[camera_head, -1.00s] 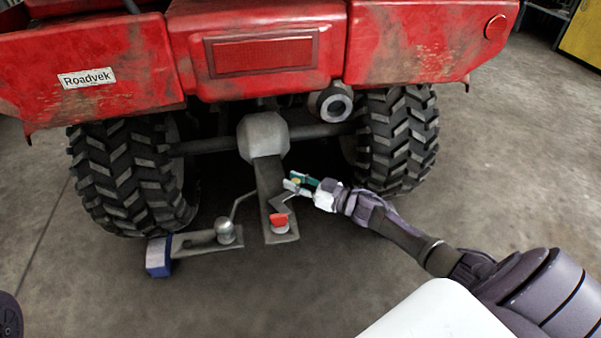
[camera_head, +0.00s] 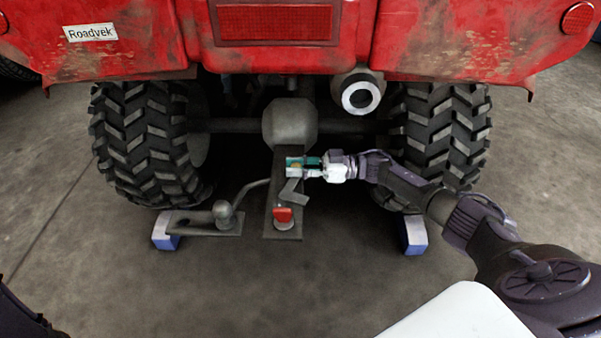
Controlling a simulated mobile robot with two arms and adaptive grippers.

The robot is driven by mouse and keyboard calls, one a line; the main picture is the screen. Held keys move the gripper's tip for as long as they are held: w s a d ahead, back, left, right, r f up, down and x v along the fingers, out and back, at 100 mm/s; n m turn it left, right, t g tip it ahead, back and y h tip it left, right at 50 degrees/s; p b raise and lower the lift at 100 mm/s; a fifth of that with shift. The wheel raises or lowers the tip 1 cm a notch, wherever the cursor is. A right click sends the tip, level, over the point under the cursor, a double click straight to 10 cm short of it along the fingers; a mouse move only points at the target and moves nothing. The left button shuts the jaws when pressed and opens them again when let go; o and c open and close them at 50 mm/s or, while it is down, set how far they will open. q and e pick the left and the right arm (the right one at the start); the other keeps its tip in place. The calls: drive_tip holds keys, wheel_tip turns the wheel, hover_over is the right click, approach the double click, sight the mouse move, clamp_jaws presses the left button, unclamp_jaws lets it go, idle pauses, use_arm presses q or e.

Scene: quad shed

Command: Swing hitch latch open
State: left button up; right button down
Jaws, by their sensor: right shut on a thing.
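The hitch drawbar (camera_head: 286,165) runs down from under the red quad's axle, between the rear wheels. A red-topped pin (camera_head: 284,215) stands near its lower end. The hitch latch (camera_head: 294,192) shows as a short grey bent piece on the bar, just above the pin. My right gripper (camera_head: 296,166) reaches in from the right, over the bar. It is shut on the latch's upper end, and its fingers hide that part. My left gripper is out of view.
A tow ball on a plate (camera_head: 203,224) sits left of the drawbar. Blue-and-white blocks (camera_head: 413,236) stand on the floor at either side. The tyres (camera_head: 447,138) flank the hitch, and an exhaust pipe (camera_head: 360,93) hangs above right. The floor in front is clear.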

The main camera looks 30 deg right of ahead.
drive_tip(key=shift+w+a+g, duration=0.1)
drive_tip(key=shift+g, duration=0.2)
drive_tip(key=c, duration=0.9)
unclamp_jaws()
drive_tip(key=shift+r, duration=0.5)
wheel_tip(320, 180, up, 9)
